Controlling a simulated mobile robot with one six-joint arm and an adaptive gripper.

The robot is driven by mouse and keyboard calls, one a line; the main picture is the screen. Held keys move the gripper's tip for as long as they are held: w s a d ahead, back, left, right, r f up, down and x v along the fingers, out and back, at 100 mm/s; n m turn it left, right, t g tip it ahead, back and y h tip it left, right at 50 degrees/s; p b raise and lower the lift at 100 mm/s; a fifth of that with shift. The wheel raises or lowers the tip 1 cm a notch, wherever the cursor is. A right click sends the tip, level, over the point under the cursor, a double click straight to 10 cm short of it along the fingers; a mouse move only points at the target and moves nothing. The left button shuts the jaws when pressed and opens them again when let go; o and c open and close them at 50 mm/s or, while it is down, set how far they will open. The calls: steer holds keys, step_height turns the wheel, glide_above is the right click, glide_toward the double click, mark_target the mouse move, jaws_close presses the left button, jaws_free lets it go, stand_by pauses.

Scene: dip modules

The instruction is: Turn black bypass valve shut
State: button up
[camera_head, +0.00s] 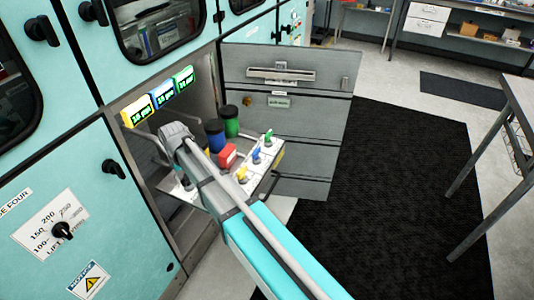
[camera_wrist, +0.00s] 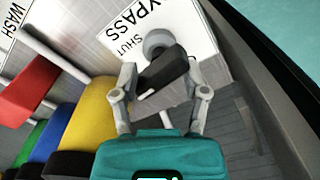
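The black bypass valve handle (camera_wrist: 163,72) sits on a round grey hub (camera_wrist: 157,42) in the wrist view, in front of a white label (camera_wrist: 150,15) reading "YPASS" and "SHUT". A short white mark shows near the handle's lower left end. The handle lies tilted, its upper right end near the right finger. My gripper (camera_wrist: 163,92) has its two grey fingers spread on either side of the handle, with a small gap seeming to show on each side. In the head view my arm covers the black valve and the fingertips.
Yellow (camera_wrist: 88,112), blue and green cylinders and a red block (camera_wrist: 28,90) stand left in the wrist view. In the head view, small colored valves (camera_head: 256,155) line the panel, and an open door (camera_head: 300,125) stands behind it. Dark floor mat (camera_head: 400,200) is clear.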

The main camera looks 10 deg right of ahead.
steer(key=n, duration=0.6)
steer(key=shift+r+n+p, duration=0.3)
steer(key=shift+r+p, duration=0.05)
steer(key=shift+r, duration=0.05)
step_height(320, 180, up, 14)
steer(key=p, duration=1.4)
steer(key=s+d+m, duration=0.3)
steer(key=d, duration=0.5)
steer(key=s+d+m, duration=0.3)
steer(key=d, duration=0.6)
steer(key=s+d+m, duration=0.2)
steer(key=s+d, duration=0.1)
steer(key=d, duration=0.6)
steer(key=shift+s+d+r+m, duration=0.15)
steer(key=shift+s+d+m, duration=0.05)
steer(key=shift+s+m, duration=0.2)
steer(key=shift+w, duration=0.1)
